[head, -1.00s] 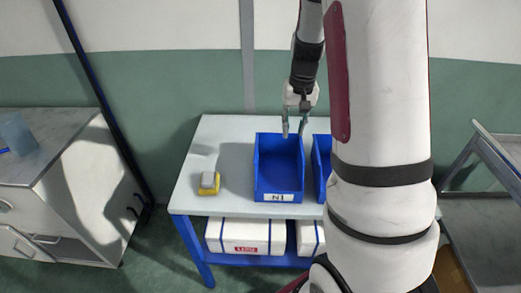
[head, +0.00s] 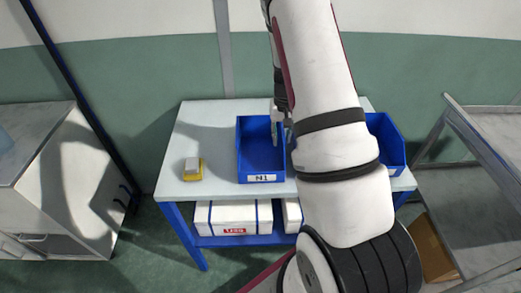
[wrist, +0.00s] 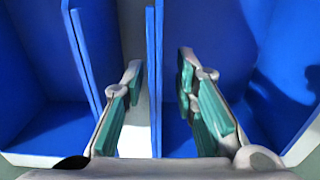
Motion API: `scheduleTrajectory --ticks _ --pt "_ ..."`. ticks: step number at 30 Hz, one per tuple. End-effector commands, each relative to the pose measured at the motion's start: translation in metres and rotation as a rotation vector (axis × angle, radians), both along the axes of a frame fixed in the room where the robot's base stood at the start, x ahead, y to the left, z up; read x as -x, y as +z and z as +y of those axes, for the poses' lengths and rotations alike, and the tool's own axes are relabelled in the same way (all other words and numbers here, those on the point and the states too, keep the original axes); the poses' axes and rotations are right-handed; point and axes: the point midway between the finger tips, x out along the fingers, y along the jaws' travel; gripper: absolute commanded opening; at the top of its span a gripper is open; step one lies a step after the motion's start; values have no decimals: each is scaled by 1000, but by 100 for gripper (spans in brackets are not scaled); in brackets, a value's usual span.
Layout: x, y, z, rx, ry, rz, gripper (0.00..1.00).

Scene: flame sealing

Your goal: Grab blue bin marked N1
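The blue bin marked N1 (head: 243,158) stands upright on the white-topped table, its label on the front face. My gripper (head: 281,138) is at the bin's right side, with a finger showing inside it; my arm hides part of this area. In the wrist view my gripper (wrist: 160,64) is open, its green-padded fingers on either side of a thin blue bin wall (wrist: 154,80). No label shows there. Contact with the wall cannot be told.
Another blue bin (head: 391,150) shows at the table's right, partly behind my arm. A yellow and grey object (head: 193,170) lies on the table (head: 208,130) at the left. White boxes (head: 232,216) sit on the lower shelf. A cabinet (head: 75,180) stands left, a metal rack (head: 490,140) right.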

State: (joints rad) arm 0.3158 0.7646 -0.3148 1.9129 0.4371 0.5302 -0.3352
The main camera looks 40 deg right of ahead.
Motion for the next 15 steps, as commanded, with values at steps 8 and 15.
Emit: scheduleTrajectory --ticks 8,15 --pt "5 -36 2 -2 0 2 27" --pt "4 -49 2 0 -1 0 27"
